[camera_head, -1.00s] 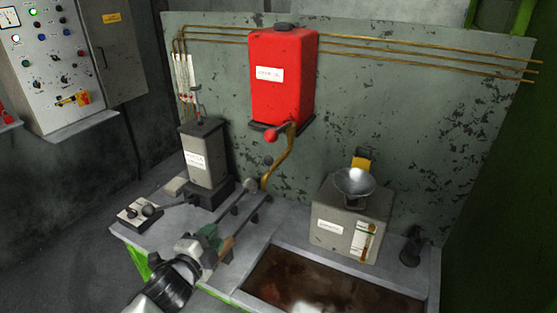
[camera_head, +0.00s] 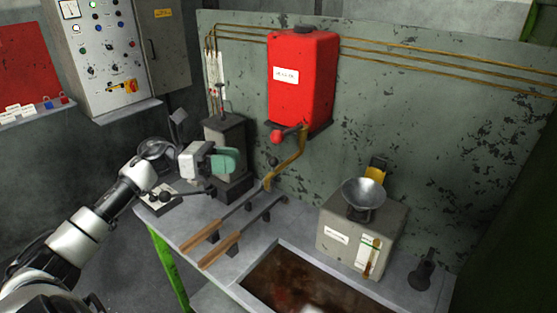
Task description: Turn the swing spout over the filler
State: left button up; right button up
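The swing spout (camera_head: 290,165) is a bent brass pipe under the red tank (camera_head: 302,80). It slants down and to the left from the tank's tap, which has a red knob (camera_head: 278,137). The filler is a metal funnel (camera_head: 364,194) on top of a grey box (camera_head: 350,235), to the right of the spout's lower end, which is not over it. My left gripper (camera_head: 228,160) has green finger pads and is in front of the grey pump box, left of the spout and apart from it. Its finger gap cannot be made out. My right gripper is out of view.
A grey pump box (camera_head: 225,140) with a lever stands behind my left gripper. Wooden-handled tools (camera_head: 222,243) lie on a rack at the bench's front left. A brown-stained tray (camera_head: 300,280) is sunk in the bench (camera_head: 190,212). A dark fitting (camera_head: 424,270) stands at right.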

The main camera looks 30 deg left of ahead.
aim_at(273, 163)
pick_arm(q)
jog(key=p+x, duration=0.4)
jog(key=x, duration=0.4)
jog(key=shift+w+d+r, duration=0.15)
jog(key=shift+w+d, duration=0.05)
jog(key=shift+d, duration=0.15)
jog(key=shift+w+d+p, duration=0.2)
jog(key=shift+d+p, duration=0.1)
jog(key=shift+d, duration=0.1)
grip_shut()
